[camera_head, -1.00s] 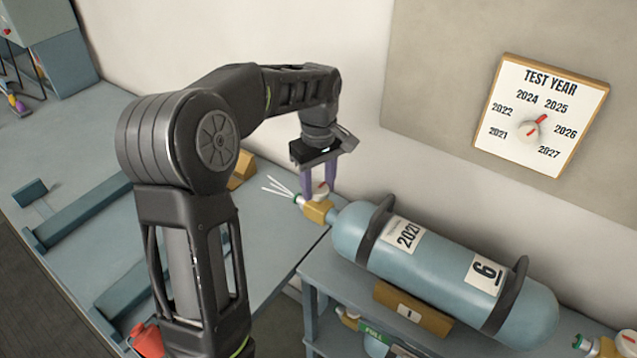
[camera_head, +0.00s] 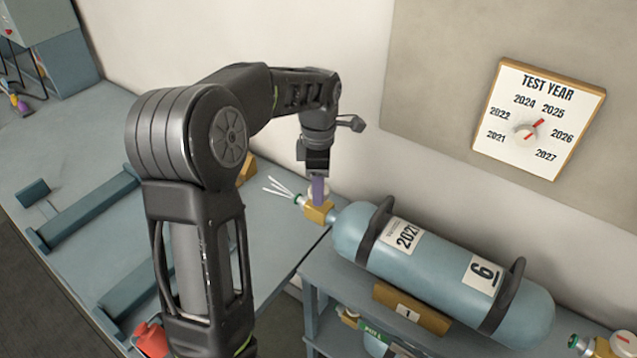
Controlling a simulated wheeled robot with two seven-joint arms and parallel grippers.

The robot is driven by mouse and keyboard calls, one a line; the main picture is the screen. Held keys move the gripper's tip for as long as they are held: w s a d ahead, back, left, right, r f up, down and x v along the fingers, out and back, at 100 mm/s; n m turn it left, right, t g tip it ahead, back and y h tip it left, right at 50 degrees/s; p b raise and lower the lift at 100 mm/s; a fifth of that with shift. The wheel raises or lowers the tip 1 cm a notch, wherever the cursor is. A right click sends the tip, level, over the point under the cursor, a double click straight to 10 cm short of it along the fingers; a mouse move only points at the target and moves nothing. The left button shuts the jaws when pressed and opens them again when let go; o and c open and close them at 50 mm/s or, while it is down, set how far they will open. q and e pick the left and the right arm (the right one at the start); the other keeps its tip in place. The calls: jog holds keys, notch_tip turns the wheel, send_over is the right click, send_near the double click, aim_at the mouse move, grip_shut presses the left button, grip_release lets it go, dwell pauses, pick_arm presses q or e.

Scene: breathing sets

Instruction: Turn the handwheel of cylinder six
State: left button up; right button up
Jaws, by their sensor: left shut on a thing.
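Cylinder six (camera_head: 440,262) is a blue bottle lying on its side on a rack, marked "6" and "2021". Its brass valve (camera_head: 320,212) is at its left end. Thin white streaks (camera_head: 279,188) fan out to the left from the valve outlet. My right gripper is out of view.
A "TEST YEAR" dial board (camera_head: 538,118) hangs on the wall, its red pointer toward the upper right. A blue-grey bench (camera_head: 70,190) is at left, with a red object (camera_head: 150,340) near its front. Another valve (camera_head: 605,345) shows at lower right.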

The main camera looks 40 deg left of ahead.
pick_arm(q)
jog(key=n+p, duration=0.1)
jog(key=n, duration=0.3)
jog(key=shift+r+n, duration=0.15)
jog(key=shift+n, duration=0.15)
jog(key=shift+n+p, duration=0.95)
jog(key=shift+n, duration=0.95)
jog(key=o, duration=1.4)
notch_tip(320, 180, up, 6)
jog(key=shift+r+b, duration=0.15)
jog(key=shift+b, duration=0.45)
jog(key=shift+r, duration=0.65)
